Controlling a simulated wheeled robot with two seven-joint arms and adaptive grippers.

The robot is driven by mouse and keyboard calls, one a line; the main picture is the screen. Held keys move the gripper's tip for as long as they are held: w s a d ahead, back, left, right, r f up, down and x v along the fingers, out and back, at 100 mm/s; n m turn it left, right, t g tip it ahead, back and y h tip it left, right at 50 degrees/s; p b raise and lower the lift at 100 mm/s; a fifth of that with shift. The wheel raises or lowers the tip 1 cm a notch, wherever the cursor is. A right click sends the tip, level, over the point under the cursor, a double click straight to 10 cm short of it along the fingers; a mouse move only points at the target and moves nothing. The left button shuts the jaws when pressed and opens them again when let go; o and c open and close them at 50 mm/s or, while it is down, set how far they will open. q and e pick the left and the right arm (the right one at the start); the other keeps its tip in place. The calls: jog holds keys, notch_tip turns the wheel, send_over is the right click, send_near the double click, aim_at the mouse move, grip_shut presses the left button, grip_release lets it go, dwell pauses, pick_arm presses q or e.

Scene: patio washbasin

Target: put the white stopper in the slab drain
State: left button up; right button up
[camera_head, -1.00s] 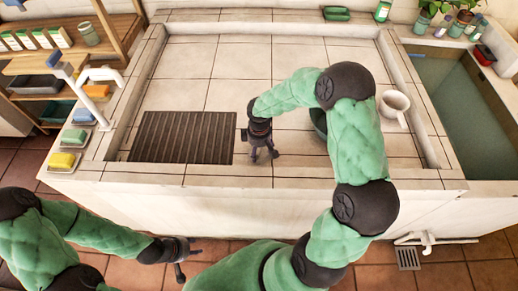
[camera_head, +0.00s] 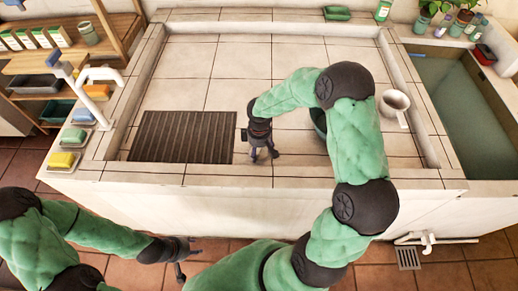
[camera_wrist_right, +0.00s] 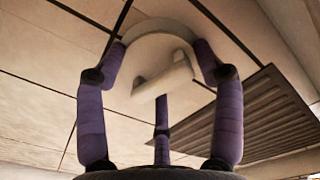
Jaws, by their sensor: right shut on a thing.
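The white stopper (camera_wrist_right: 168,77) shows in the right wrist view as a pale rounded piece with a raised bar. My right gripper (camera_wrist_right: 162,65) is shut on it, with purple fingers on both sides and one below. In the head view my right gripper (camera_head: 264,156) points down low over the tiled slab (camera_head: 240,62), just right of the dark ribbed mat. The stopper is hidden there, and I cannot tell whether it touches the slab. I cannot make out the slab drain in either view. My left gripper (camera_head: 188,259) is open and empty, in front of the slab.
The ribbed mat (camera_head: 183,137) lies on the slab's front left. A raised rim edges the slab. A water basin (camera_head: 450,105) is at right.

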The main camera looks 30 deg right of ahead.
jog(key=shift+f, duration=0.35)
jog(key=o, duration=1.1)
jog(key=shift+r, duration=0.1)
jog(key=shift+s+r+p, duration=0.1)
jog(key=shift+r+p, duration=3.95)
jog(key=shift+r, duration=1.35)
